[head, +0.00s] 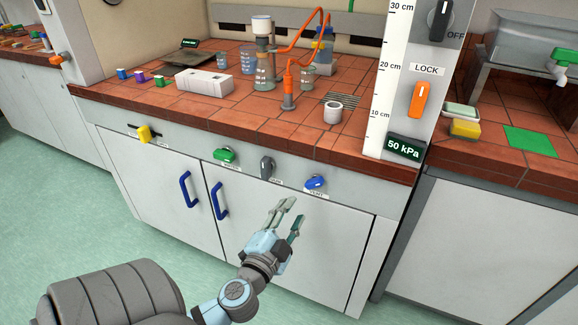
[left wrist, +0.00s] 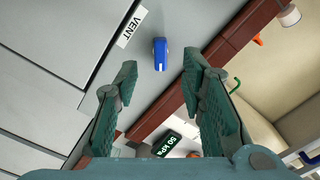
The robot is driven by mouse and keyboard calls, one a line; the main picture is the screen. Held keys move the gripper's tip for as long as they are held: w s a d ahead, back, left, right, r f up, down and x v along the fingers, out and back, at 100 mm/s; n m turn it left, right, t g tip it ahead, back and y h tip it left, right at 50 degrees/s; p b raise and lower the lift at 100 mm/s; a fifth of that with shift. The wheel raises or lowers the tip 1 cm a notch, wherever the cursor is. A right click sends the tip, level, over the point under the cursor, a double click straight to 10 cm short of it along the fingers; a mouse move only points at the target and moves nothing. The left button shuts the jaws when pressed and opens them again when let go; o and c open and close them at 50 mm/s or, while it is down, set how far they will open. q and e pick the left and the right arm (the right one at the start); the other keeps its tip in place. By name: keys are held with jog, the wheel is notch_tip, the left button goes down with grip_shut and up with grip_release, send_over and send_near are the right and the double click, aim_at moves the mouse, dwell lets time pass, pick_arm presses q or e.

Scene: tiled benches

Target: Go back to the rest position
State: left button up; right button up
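My left gripper (head: 296,210) is open and empty in the head view. It is in front of the white cabinet doors, below the blue valve knob (head: 315,183) on the front panel. In the left wrist view the two fingers of the left gripper (left wrist: 159,66) are spread apart. The blue knob (left wrist: 160,54) shows in the gap between them beside a VENT label (left wrist: 131,26), with nothing touching it. My right gripper is in neither view.
The panel also carries a grey knob (head: 267,168), a green knob (head: 225,155) and a yellow handle (head: 145,134). Blue door handles (head: 221,201) stick out at left. Above, the tiled bench (head: 255,120) holds glassware and a white box (head: 203,82). A display (head: 404,147) reads 50 kPa.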

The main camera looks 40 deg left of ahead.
pick_arm(q)
jog(key=shift+s+d, duration=0.25)
jog(key=shift+s, duration=0.4)
jog(key=s+a+f+g+h, duration=0.1)
jog(key=s+f+g, duration=0.35)
jog(key=f, duration=1.05)
jog(key=s+a+f+g+h, duration=0.1)
jog(key=s+f+g, duration=0.35)
jog(key=f, duration=0.95)
jog(key=s+d+f+n+g+h, duration=0.1)
jog(key=s+d+f+n+g, duration=0.15)
jog(key=s+f, duration=0.95)
jog(key=s+d+f+n+g+h, duration=0.1)
jog(key=s+d+f+n+g, duration=0.15)
jog(key=s, duration=0.25)
jog(key=s+d+f+n+g, duration=0.1)
jog(key=s+f, duration=0.2)
jog(key=s, duration=0.3)
jog(key=d+r+h+p, duration=0.1)
jog(key=d+r+p, duration=0.2)
jog(key=r+p, duration=1)
jog(key=shift+s+d+g+p, duration=0.15)
jog(key=shift+d+g+p, duration=0.25)
jog(key=shift+p, duration=0.4)
